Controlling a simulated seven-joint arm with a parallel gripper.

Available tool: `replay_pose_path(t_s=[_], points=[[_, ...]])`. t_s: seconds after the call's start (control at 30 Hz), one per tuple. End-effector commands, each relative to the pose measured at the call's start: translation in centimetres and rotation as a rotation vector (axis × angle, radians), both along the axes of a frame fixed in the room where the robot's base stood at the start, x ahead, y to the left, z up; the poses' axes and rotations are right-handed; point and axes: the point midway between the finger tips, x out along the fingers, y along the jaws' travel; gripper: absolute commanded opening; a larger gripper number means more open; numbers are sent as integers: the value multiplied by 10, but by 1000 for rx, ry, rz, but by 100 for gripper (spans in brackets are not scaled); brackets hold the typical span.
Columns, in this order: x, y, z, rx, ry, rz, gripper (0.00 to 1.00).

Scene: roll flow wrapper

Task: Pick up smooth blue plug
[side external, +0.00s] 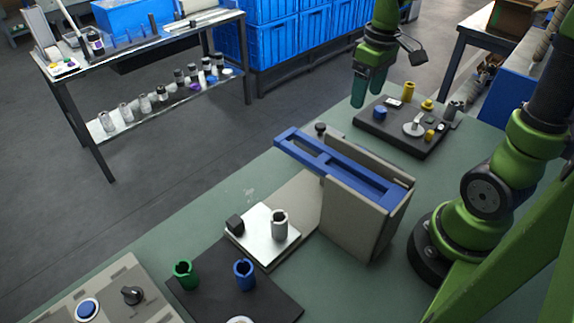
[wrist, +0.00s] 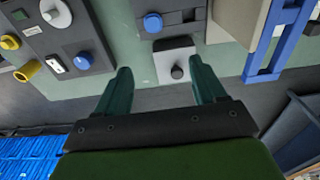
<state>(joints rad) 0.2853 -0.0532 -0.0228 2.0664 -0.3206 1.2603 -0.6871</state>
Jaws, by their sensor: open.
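A short blue cylinder (side external: 380,112) stands on a dark board (side external: 372,127) at the upper right of the side view, and it also shows at the left of the wrist view (wrist: 83,60). A taller blue cylinder with a notched top (side external: 244,274) stands on another dark board near the front. Which one is the smooth plug is uncertain, but the short one shows no notch. My gripper (side external: 365,96) is open, fingers pointing down, above and beside the short cylinder's board. In the wrist view my fingers (wrist: 160,70) are apart with nothing held between them.
The board also carries a yellow cylinder (side external: 409,90), a white switch (side external: 394,101) and a grey disc piece (side external: 413,128). A beige housing with a blue frame (side external: 340,172) stands tall mid-table. A green notched cylinder (side external: 184,274) and a control box (side external: 125,290) are near the front.

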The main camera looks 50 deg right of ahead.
Motion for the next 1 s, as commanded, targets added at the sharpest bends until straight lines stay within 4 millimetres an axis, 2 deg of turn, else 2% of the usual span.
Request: replay_pose_path(t_s=[0.1, 0.27, 0.37, 0.73, 0.83, 1.0], points=[[3, -9, 4, -16, 47, 143, 70], [-1, -8, 3, -15, 66, 238, 70], [-1, -8, -10, -14, 69, 249, 70], [-2, -7, -88, -13, 67, 246, 70], [-1, -7, -102, -14, 66, 247, 70], [-1, -7, -112, -14, 63, 245, 70]])
